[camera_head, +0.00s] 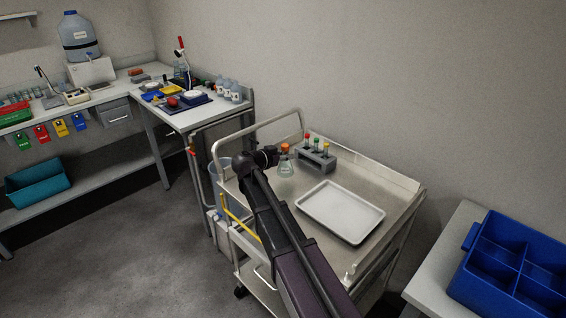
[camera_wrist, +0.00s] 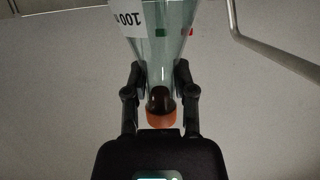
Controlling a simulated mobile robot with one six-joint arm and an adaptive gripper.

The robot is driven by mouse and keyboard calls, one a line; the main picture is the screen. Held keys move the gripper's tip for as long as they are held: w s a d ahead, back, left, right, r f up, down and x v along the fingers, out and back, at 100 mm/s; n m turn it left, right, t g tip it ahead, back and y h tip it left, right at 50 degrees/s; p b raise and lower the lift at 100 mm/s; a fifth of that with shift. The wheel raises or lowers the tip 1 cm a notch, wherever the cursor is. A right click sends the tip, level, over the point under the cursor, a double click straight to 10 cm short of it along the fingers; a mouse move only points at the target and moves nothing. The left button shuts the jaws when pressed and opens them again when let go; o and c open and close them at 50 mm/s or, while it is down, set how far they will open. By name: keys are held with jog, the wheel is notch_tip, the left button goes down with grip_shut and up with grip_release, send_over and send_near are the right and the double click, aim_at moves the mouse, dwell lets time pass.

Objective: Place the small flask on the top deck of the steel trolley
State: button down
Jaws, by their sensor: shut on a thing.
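The small flask (camera_head: 286,169) is clear glass with an orange cap and stands upright in the head view, over the back-left part of the trolley's top deck (camera_head: 388,198). I cannot tell whether its base touches the deck. My gripper (camera_head: 274,154) is shut on the flask's neck, just below the cap. In the wrist view, the fingers of my gripper (camera_wrist: 159,88) sit on both sides of the neck. The flask's body (camera_wrist: 165,35) there shows a white label reading "100". My arm hides part of the deck's left front.
A white tray (camera_head: 341,211) lies mid-deck, right of the flask. A rack (camera_head: 316,161) with capped tubes stands close behind the flask. The trolley's rail (camera_head: 262,125) rises at the left end. A blue divided crate (camera_head: 510,258) is at the right. Some deck around the tray is bare.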

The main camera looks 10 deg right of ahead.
jog(key=shift+w, duration=0.4)
jog(key=shift+w+a, duration=0.1)
jog(key=shift+w, duration=0.2)
jog(key=shift+w+f+b, duration=0.4)
jog(key=shift+f+b, duration=0.15)
jog(key=shift+f, duration=0.05)
jog(key=shift+f+b, duration=1.3)
jog(key=shift+c, duration=2.1)
grip_release()
jog(key=shift+r, duration=0.1)
